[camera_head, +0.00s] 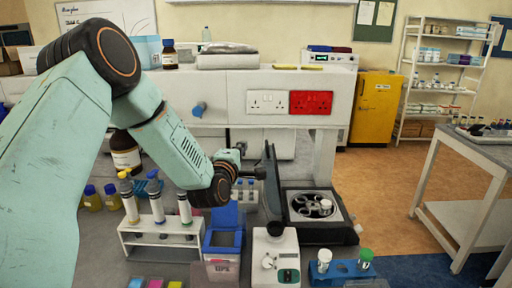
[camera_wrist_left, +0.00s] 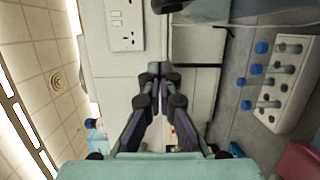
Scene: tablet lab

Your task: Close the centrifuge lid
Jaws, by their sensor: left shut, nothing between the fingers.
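The centrifuge (camera_head: 318,232) stands on the bench right of centre in the head view. Its round rotor (camera_head: 312,206) is exposed. Its dark lid (camera_head: 271,188) stands open, roughly upright, at the left side of the bowl. My left gripper (camera_head: 257,173) is shut and empty, just left of the lid near its upper part; I cannot tell whether it touches. In the left wrist view its fingers (camera_wrist_left: 160,72) meet at the tips, and dark shapes by the top edge are too cut off to identify. My right gripper is not in view.
A white tube rack (camera_head: 160,240), a blue bin (camera_head: 224,238) and a small white device (camera_head: 275,255) stand left of the centrifuge. A blue rack (camera_head: 342,270) with capped tubes is in front. A shelf unit with sockets (camera_head: 267,103) is behind. Floor lies to the right.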

